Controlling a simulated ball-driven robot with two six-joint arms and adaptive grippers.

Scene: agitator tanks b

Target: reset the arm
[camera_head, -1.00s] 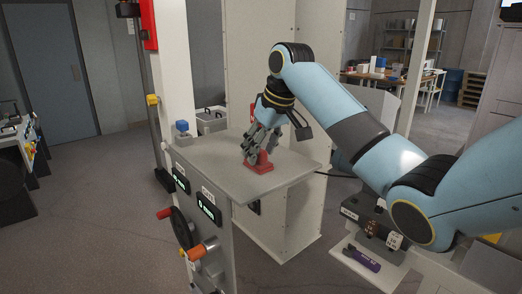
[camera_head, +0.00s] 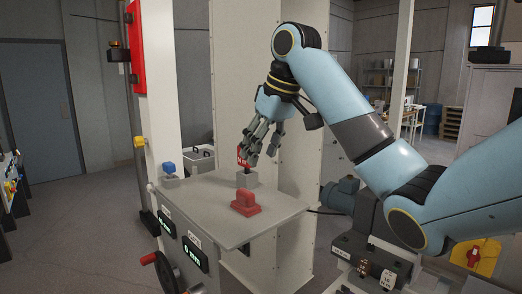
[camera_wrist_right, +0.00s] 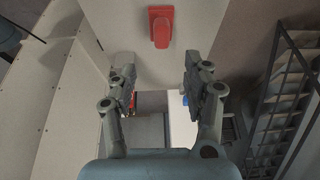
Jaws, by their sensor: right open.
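My right arm comes in from the right in the head view. My right gripper (camera_head: 260,155) hangs with its fingers down above the grey console top (camera_head: 208,200). A red handle-like block (camera_head: 246,202) sits on that top, nearer the front edge and apart from the fingers. In the right wrist view the open gripper (camera_wrist_right: 165,78) has nothing between its fingers. The red block (camera_wrist_right: 161,26) shows beyond the fingertips at the top. My left gripper is in neither view.
A blue-topped switch (camera_head: 169,170) is at the console's left. A pale cabinet (camera_head: 229,85) rises behind. Open floor (camera_head: 100,210) lies left.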

